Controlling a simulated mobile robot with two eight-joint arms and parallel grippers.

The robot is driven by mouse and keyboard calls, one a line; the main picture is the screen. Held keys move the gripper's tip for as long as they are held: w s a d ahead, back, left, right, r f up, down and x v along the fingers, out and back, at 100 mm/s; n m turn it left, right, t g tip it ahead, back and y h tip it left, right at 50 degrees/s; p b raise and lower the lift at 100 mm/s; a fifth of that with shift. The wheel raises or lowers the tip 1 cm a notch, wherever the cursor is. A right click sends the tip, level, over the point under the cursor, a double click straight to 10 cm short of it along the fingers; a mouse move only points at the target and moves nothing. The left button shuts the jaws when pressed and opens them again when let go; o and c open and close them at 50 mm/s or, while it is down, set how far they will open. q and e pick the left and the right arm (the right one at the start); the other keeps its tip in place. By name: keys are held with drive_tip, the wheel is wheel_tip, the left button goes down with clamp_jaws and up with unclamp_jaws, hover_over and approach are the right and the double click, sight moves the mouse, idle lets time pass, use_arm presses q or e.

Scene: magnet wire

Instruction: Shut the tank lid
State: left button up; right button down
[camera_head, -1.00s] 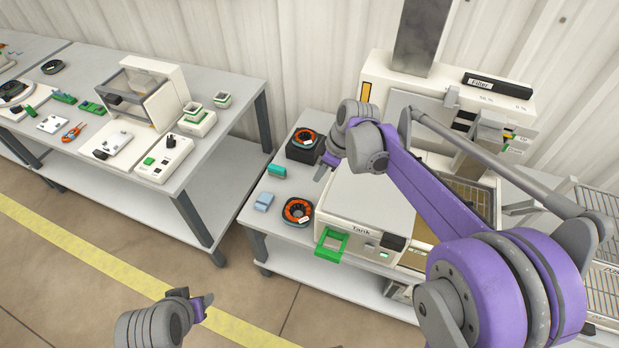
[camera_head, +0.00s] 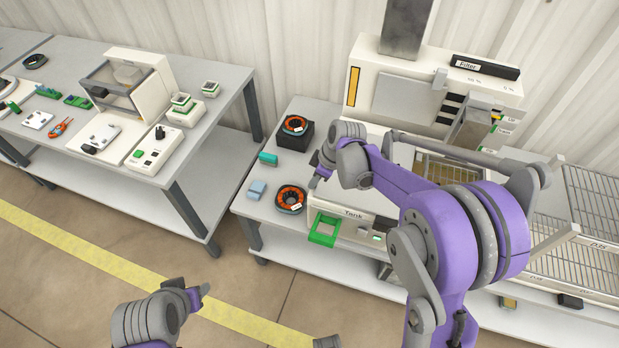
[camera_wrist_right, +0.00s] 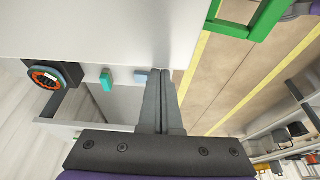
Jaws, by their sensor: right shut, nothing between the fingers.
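The white tank (camera_head: 352,214), with its "Tank" label on the front, stands on the right bench. A green frame-shaped handle (camera_head: 323,230) sticks out at its front left; it also shows in the right wrist view (camera_wrist_right: 232,28). An amber gridded opening (camera_head: 440,170) shows at the right, partly behind my right arm. I cannot tell clearly where the lid ends. My right gripper (camera_head: 316,182) is shut and empty by the tank's left side, behind the handle; its fingers (camera_wrist_right: 162,78) overlap a broad pale panel in the wrist view. My left gripper (camera_head: 204,289) hangs over the floor, its opening unclear.
An orange-wound coil (camera_head: 291,198), a blue block (camera_head: 257,190) and a teal block (camera_head: 268,158) lie left of the tank. Another coil (camera_head: 295,124) sits on a black block. The Filter machine (camera_head: 405,90) stands behind. Wire racks (camera_head: 590,200) are at right. Floor between benches is clear.

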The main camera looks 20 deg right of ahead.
use_arm(q)
drive_tip(key=f+b, duration=0.2)
drive_tip(key=shift+s+f, duration=0.25)
drive_tip(key=shift+f, duration=0.05)
use_arm(e)
drive_tip(key=s+d, duration=0.4)
drive_tip(key=d, duration=0.3)
drive_tip(key=s+d, duration=0.5)
drive_tip(key=d, duration=0.2)
drive_tip(key=s+d, duration=0.5)
drive_tip(key=d, duration=0.2)
drive_tip(key=shift+s+d, duration=0.15)
drive_tip(key=shift+w+a, duration=0.3)
drive_tip(key=shift+a, duration=0.1)
drive_tip(key=w+a, duration=0.2)
drive_tip(key=a, duration=0.1)
use_arm(q)
drive_tip(key=shift+s+a+r+p, duration=0.2)
drive_tip(key=shift+r+p, duration=0.25)
drive_tip(key=shift+r, duration=0.2)
use_arm(e)
drive_tip(key=v, duration=1)
drive_tip(key=shift+s, duration=0.15)
drive_tip(key=shift+r, duration=0.1)
